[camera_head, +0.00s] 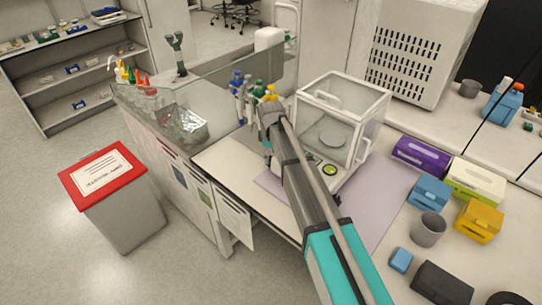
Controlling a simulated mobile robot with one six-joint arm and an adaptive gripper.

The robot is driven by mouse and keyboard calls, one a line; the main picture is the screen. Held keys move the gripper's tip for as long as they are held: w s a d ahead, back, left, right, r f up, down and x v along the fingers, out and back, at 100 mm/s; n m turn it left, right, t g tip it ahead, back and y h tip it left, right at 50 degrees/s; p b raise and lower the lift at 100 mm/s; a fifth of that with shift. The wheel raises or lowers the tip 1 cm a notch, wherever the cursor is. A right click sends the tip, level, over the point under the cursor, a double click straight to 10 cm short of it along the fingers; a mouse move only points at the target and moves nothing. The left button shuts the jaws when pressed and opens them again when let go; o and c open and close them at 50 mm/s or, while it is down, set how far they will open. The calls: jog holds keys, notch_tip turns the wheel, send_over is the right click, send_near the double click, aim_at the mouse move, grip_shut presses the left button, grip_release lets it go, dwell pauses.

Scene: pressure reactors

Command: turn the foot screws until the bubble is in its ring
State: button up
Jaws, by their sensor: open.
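The balance (342,110) is a white-framed glass draft-shield box with a round pan inside. It stands on a grey-mauve mat (378,196) on the bench. A small round greenish level (329,169) shows on its front base; the bubble is too small to place against its ring. I cannot make out the foot screws; my arm covers part of the balance's left front. My gripper (268,156) is at the far end of my arm, left of the balance and pointing down. It is small in view, open, and seems apart from the balance.
Pipettes (252,92) stand close behind my gripper, beside a glass screen (215,92). Right of the mat are a purple box (422,156), a blue box (430,192), a yellow box (478,221) and a grey cup (428,230). A red-lidded bin (103,176) stands on the floor.

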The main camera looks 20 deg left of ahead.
notch_tip(320, 180, up, 13)
jog(key=m+p, duration=0.2)
jog(key=p, duration=1)
jog(key=shift+m, duration=0.4)
jog(key=shift+f, duration=0.25)
notch_tip(320, 180, down, 13)
jog(key=b, duration=1.3)
jog(key=shift+f+b, duration=0.2)
jog(key=shift+b, duration=0.1)
grip_shut()
jog(key=shift+n, duration=0.3)
